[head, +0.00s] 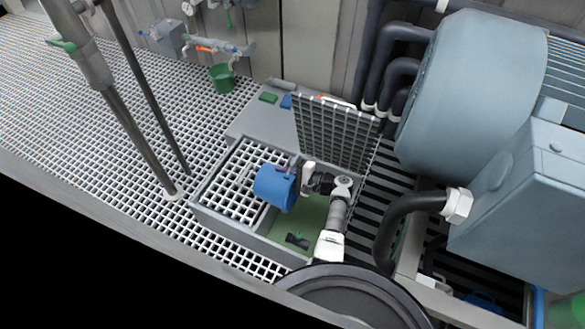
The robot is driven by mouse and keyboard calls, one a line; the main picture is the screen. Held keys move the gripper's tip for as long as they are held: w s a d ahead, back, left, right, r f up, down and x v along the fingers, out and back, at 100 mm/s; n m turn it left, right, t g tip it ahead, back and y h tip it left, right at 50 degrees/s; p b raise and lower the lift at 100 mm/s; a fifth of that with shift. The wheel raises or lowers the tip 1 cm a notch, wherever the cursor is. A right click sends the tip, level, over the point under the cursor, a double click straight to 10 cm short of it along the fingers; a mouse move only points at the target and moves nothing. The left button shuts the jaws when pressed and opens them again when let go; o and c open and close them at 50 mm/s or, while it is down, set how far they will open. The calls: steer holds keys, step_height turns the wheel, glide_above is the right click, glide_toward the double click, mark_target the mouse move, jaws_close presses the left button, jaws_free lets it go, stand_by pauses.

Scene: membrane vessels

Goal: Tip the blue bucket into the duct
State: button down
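The blue bucket (271,189) is at my gripper (294,171), above the edge between the white grating and the open duct. The bucket looks tilted on its side, with its mouth out of clear view. The gripper is close against the bucket's upper right side and seems to hold it, but the fingers are small and partly hidden. The duct (311,214) is a rectangular opening with a green floor, below and right of the bucket. A small dark object with a green part (298,240) lies on its floor.
A raised grating panel (337,131) stands upright behind the duct. A large grey-blue tank (470,90) and dark pipes (395,225) crowd the right. A green bucket (221,78) stands at the back. A slanted pole (140,135) rises at left. Open grating floor (75,105) lies left.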

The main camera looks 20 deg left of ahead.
steer(key=a+h+p, duration=0.2)
steer(key=a+r+h+p, duration=0.1)
steer(key=a+h+p, duration=0.1)
steer(key=a+p, duration=0.1)
steer(key=a+h+p, duration=0.1)
steer(key=a+p, duration=0.1)
steer(key=shift+w+a+r+h+p, duration=0.1)
steer(key=shift+a+r+h+p, duration=0.05)
steer(key=shift+r+h+p, duration=0.2)
steer(key=f+h+b, duration=0.1)
steer(key=h+b, duration=0.1)
steer(key=h, duration=0.2)
steer(key=a+f+h+b, duration=0.1)
steer(key=f+h+b, duration=0.1)
steer(key=h, duration=0.2)
steer(key=a+f+h+b, duration=0.1)
steer(key=f+h+b, duration=0.1)
steer(key=h, duration=0.2)
steer(key=shift+a+f+b, duration=0.2)
steer(key=shift+a+b, duration=0.05)
steer(key=shift+b, duration=0.15)
